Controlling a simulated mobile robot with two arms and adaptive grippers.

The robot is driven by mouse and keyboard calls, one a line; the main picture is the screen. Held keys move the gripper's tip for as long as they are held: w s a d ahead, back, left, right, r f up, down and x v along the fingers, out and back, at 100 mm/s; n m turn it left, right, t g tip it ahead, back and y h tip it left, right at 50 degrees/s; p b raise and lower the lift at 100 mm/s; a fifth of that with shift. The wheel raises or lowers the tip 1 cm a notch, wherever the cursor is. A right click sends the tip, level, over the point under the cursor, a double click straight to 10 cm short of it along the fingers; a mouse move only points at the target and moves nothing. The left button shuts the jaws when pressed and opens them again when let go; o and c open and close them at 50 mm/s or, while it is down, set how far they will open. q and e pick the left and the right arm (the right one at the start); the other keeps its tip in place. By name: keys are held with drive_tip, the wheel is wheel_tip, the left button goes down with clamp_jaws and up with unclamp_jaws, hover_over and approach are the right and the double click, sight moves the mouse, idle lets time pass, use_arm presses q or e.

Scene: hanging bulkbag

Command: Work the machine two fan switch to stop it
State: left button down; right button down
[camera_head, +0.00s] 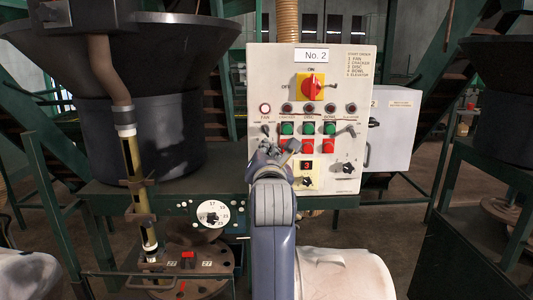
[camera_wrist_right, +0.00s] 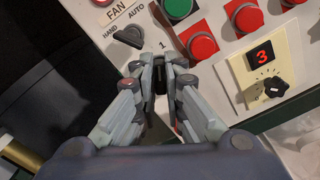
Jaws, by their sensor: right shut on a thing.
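The No. 2 machine's control panel (camera_head: 350,105) faces me with its switches, lamps and buttons. In its FAN column a black hand/auto selector knob (camera_wrist_right: 130,36) is visible in the right wrist view and also in the head view (camera_head: 265,129). Just below it, under a "1" mark, a small black switch (camera_wrist_right: 160,82) sits between my right fingertips. My right gripper (camera_wrist_right: 160,75) is shut on this black switch. In the head view my right gripper (camera_head: 275,148) covers that part of the panel. My left gripper is not in view.
Green (camera_head: 287,129) and red buttons stand right of my right gripper. A display reading 3 (camera_wrist_right: 262,55) and its knob (camera_wrist_right: 274,88) are lower right. A red and yellow main switch (camera_head: 310,87) is above. A dark hopper (camera_head: 140,130) is at left.

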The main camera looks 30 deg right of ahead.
drive_tip(key=n, duration=0.3)
drive_tip(key=shift+n, duration=0.4)
drive_tip(key=n+p, duration=0.1)
drive_tip(key=n, duration=0.1)
drive_tip(key=shift+w+r+n, duration=0.1)
drive_tip(key=shift+r+n, duration=0.05)
drive_tip(key=shift+n, duration=0.25)
drive_tip(key=n+p, duration=0.2)
drive_tip(key=n, duration=0.1)
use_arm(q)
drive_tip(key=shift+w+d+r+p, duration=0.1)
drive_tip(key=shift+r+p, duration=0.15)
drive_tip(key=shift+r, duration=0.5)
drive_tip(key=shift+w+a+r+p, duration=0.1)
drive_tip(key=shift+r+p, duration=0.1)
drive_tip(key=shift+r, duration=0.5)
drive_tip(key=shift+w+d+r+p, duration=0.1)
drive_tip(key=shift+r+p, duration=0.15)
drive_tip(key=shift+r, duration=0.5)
use_arm(e)
drive_tip(key=shift+n, duration=1.1)
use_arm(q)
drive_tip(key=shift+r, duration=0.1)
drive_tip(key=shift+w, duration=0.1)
use_arm(e)
drive_tip(key=c, duration=1.7)
unclamp_jaws()
drive_tip(key=shift+f, duration=0.2)
